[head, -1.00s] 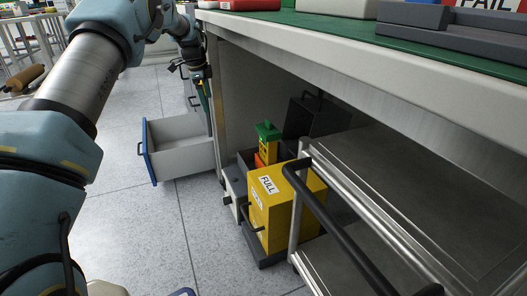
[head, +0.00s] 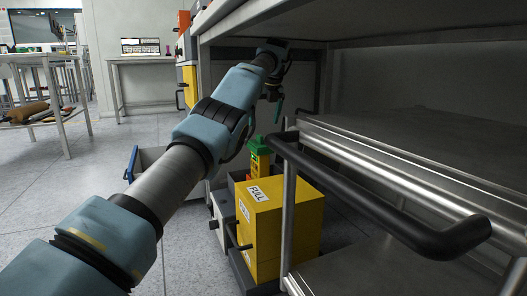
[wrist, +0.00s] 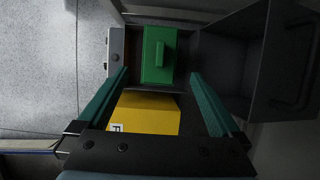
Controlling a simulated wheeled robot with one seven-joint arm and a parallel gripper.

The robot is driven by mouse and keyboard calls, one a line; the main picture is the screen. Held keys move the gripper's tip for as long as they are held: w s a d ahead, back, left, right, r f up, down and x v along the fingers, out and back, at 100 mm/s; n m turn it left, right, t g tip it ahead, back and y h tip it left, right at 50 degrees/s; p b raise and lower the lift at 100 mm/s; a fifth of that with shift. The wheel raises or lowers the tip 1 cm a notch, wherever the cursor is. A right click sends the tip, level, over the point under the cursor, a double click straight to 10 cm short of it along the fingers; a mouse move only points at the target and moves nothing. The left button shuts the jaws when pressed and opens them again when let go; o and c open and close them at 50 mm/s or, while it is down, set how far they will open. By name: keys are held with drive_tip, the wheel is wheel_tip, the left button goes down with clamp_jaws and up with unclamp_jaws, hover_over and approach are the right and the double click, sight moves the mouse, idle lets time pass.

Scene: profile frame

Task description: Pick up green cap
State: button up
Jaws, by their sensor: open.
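The green cap (head: 259,144) sits on top of a yellow block in a dark container under the workbench. In the wrist view the green cap (wrist: 154,55) is seen from above, with a raised bar on its top. My gripper (wrist: 158,76) is open and empty. Its two green fingers appear on either side of the cap's column in that view, and the cap lies beyond the tips. In the head view my gripper (head: 276,103) is under the bench top, above the cap and apart from it. Its fingers are partly hidden there.
A yellow box (head: 283,232) marked FULL stands in front of the cap. A metal cart with a black handle (head: 375,205) is close on the right. The bench top (head: 330,22) is overhead. A dark bin (wrist: 235,55) stands beside the cap in the wrist view.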

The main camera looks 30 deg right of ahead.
sight(261, 136)
drive_tip(key=x, duration=0.9)
drive_tip(key=shift+r, duration=0.1)
drive_tip(key=c, duration=1.1)
drive_tip(key=shift+c, duration=0.2)
drive_tip(key=shift+r, duration=0.15)
